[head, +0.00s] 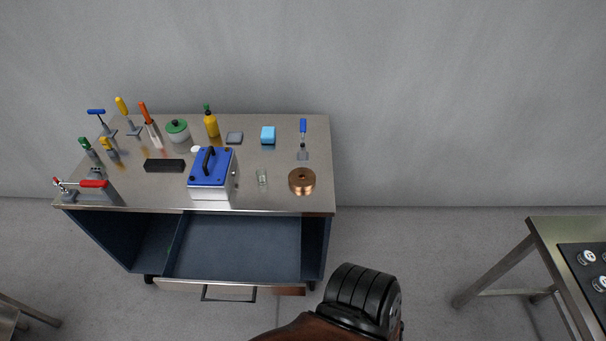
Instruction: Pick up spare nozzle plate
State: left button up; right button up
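A round copper-coloured disc (302,181) with a small dark hole in its top lies at the right front of the steel workbench top (270,202). It looks like the spare nozzle plate, though no label shows. It lies flat and nothing touches it. Neither of my grippers shows in the head view. A black ridged part with a brown link, which looks like part of my arm, shows at the bottom centre, below the bench and well apart from the disc.
Several tools crowd the bench's left. An open, empty drawer (240,245) juts out in front. Another table (550,240) stands at right.

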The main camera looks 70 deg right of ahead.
aim_at(301, 179)
jog(key=z, duration=0.85)
jog(key=i, duration=0.85)
jog(key=z, duration=0.9)
